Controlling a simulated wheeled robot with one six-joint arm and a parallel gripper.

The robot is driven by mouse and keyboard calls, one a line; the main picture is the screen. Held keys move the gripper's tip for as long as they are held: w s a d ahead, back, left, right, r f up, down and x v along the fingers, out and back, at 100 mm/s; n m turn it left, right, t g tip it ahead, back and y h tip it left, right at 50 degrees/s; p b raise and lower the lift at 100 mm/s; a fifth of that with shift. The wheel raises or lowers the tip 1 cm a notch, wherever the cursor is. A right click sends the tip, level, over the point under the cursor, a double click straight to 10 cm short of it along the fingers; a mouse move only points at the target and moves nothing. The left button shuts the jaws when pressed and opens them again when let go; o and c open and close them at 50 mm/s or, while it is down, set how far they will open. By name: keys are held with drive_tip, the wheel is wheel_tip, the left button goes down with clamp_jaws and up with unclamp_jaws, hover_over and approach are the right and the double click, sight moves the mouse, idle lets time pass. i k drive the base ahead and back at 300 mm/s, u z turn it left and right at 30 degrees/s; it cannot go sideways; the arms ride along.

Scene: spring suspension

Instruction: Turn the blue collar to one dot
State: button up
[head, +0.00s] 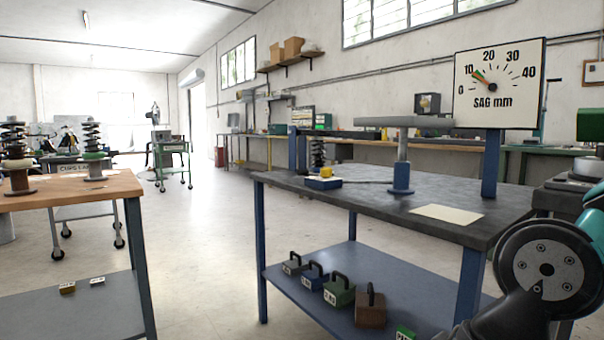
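No blue collar or dots can be made out for certain at this size. A small dark coil spring (318,152) stands upright at the left end of the dark workbench (385,190). In front of it sits a low blue block (323,184) with a yellow piece (326,171) on top. A blue post (402,178) stands to the right under a grey horizontal beam. A dial gauge marked SAG mm (499,84) stands at the right, its needle near 10. Part of my arm shows at the lower right; my gripper is out of view.
A pale sheet (447,214) lies on the workbench's front right. Several weights with handles (340,290) stand on its lower shelf. A wooden bench (75,188) at the left holds two upright spring units, one with a green collar (94,156). Open floor lies between the benches.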

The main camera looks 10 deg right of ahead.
sight(312, 169)
drive_tip(key=u, duration=0.8)
drive_tip(key=i, duration=1)
drive_tip(key=z, duration=0.5)
drive_tip(key=i, duration=0.7)
drive_tip(key=z, duration=0.5)
